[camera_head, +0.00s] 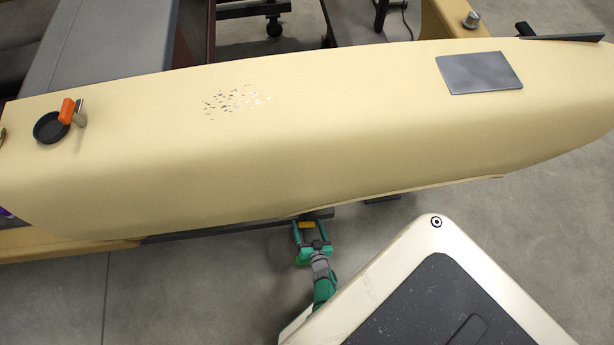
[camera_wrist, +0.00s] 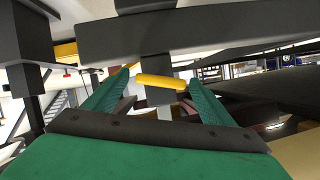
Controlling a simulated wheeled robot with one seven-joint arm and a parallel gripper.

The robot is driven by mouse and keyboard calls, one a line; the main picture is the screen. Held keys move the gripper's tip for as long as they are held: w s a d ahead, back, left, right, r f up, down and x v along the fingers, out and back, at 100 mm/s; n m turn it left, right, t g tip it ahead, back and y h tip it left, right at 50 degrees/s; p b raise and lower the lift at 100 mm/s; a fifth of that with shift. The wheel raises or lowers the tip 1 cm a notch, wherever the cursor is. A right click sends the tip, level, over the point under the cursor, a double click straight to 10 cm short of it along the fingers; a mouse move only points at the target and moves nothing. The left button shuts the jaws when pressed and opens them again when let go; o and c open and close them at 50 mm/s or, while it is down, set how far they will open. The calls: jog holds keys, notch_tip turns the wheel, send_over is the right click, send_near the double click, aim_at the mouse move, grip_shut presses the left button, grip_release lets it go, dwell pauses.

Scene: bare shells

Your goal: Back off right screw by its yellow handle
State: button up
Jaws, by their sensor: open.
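The yellow handle (camera_wrist: 160,80) of the screw is a short bar lying nearly level in the wrist view. It sits between the two green fingers of my gripper (camera_wrist: 158,84), which are spread apart with the handle near their far ends. I cannot tell whether either finger touches it. A dark grey post (camera_wrist: 158,64) stands right behind the handle, under a dark beam. In the head view my gripper (camera_head: 311,232) reaches to the near edge of the long tan shell, and the yellow handle (camera_head: 306,225) shows between its fingers. The screw's shaft is not clearly visible.
The tan shell (camera_head: 330,130) hangs over the work area. A dark beam (camera_wrist: 230,30) crosses above the fingers, and a dark block (camera_wrist: 22,50) stands at left. On the shell lie a grey plate (camera_head: 479,73) and a black dish (camera_head: 50,128). Grey floor (camera_head: 190,300) is clear at left.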

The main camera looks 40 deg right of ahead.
jog(key=shift+w+d+f, duration=0.1)
jog(key=shift+w, duration=0.2)
jog(key=c, duration=1.1)
jog(key=shift+o, duration=0.2)
jog(key=shift+n, duration=0.3)
jog(key=n+g+h, duration=0.1)
jog(key=n+h, duration=0.1)
jog(key=n, duration=0.1)
jog(key=shift+w+a+g+h, duration=0.1)
jog(key=shift+a+g+h, duration=0.1)
jog(key=shift+g+h, duration=0.15)
jog(key=shift+n+g+h, duration=0.25)
jog(key=shift+n+h, duration=0.4)
jog(key=shift+n, duration=0.75)
jog(key=shift+w+a+n, duration=0.1)
jog(key=shift+n, duration=0.2)
jog(key=shift+h, duration=0.4)
